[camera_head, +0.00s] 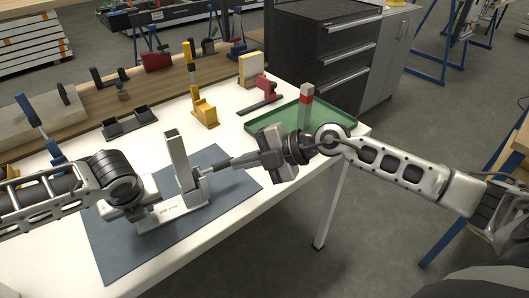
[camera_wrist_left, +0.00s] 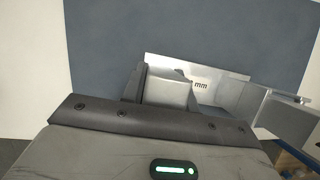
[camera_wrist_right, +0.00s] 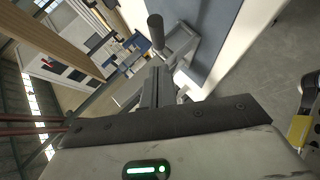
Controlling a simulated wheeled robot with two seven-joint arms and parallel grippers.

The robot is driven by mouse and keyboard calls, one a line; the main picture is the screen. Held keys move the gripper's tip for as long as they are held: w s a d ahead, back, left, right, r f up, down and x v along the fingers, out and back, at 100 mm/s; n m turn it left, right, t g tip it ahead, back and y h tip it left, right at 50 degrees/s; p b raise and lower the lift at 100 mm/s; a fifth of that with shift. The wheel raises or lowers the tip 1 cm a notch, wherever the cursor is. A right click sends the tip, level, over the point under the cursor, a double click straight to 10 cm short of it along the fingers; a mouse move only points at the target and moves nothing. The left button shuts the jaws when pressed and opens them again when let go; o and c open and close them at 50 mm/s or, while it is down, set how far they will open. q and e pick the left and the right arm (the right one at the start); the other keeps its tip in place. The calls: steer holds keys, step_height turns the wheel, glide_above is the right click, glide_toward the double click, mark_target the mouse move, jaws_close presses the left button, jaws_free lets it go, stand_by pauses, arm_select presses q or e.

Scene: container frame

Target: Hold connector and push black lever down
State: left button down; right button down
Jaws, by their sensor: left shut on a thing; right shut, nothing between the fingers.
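A silver metal connector, with a marked base plate (camera_head: 178,211) and an upright square post (camera_head: 178,158), stands on the blue-grey mat (camera_head: 118,250). My left gripper (camera_head: 150,190) is shut on a light grey block of the connector (camera_wrist_left: 168,92) at its left side. My right gripper (camera_head: 206,171) is shut and empty, its fingers reaching in from the right close beside the post. The black lever (camera_wrist_right: 156,30), a dark round handle, shows just beyond the right fingertips in the right wrist view. I cannot tell whether they touch. The lever is hard to separate from the fingers in the head view.
A green tray (camera_head: 340,116) with a red-and-grey block (camera_head: 306,96) sits at the table's right end. A yellow clamp (camera_head: 204,112), a red clamp (camera_head: 267,88) and a black holder (camera_head: 130,123) stand behind the mat. The mat's front part is clear.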

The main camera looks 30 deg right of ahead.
steer(key=v, duration=1)
steer(key=shift+d+f, duration=0.15)
steer(key=shift+f, duration=0.3)
arm_select(q)
steer(key=c, duration=1)
jaws_free()
